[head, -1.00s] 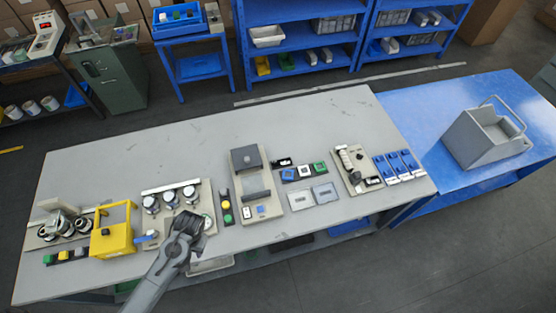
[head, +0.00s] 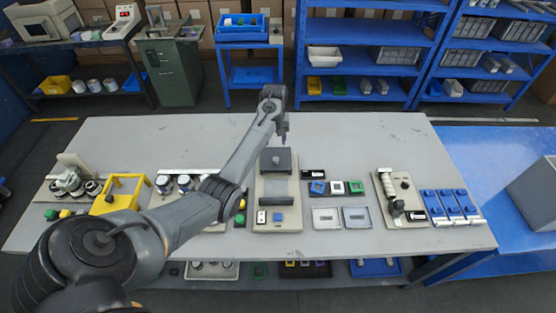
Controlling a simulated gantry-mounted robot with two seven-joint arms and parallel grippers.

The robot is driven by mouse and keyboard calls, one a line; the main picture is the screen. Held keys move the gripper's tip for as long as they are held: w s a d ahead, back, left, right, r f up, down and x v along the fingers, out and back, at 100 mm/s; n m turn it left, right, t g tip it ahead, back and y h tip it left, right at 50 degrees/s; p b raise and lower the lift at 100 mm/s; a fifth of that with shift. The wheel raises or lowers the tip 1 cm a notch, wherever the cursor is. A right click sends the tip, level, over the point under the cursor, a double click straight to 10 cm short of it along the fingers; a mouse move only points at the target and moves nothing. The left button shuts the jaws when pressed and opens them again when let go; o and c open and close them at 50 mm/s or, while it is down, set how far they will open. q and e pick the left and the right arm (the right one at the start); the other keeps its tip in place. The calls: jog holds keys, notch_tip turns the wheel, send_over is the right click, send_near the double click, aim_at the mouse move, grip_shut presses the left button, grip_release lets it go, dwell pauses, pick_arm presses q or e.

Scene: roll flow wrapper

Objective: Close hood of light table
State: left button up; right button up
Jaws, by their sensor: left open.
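The light table (head: 278,221) is a beige base in the middle of the grey bench in the head view. A dark grey block (head: 276,160), which looks like its hood, stands at the far end of the base. A grey panel (head: 278,190) lies in front of it, with a white switch and a blue button at the near end. The exact tilt of the hood cannot be told. My left gripper (head: 285,138) is open and empty, just behind and above the dark block, pointing down; contact does not show. My right gripper is not in view.
A yellow frame (head: 118,193) and a fixture with metal cylinders (head: 185,183) stand to the left. The back strip of the grey bench (head: 360,133) is clear.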

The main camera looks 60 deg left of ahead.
aim_at(276, 159)
pick_arm(q)
notch_tip(276, 159, down, 10)
jog(key=shift+d+f+b, duration=0.1)
jog(key=shift+b, duration=0.4)
jog(key=shift+c, duration=0.4)
grip_shut()
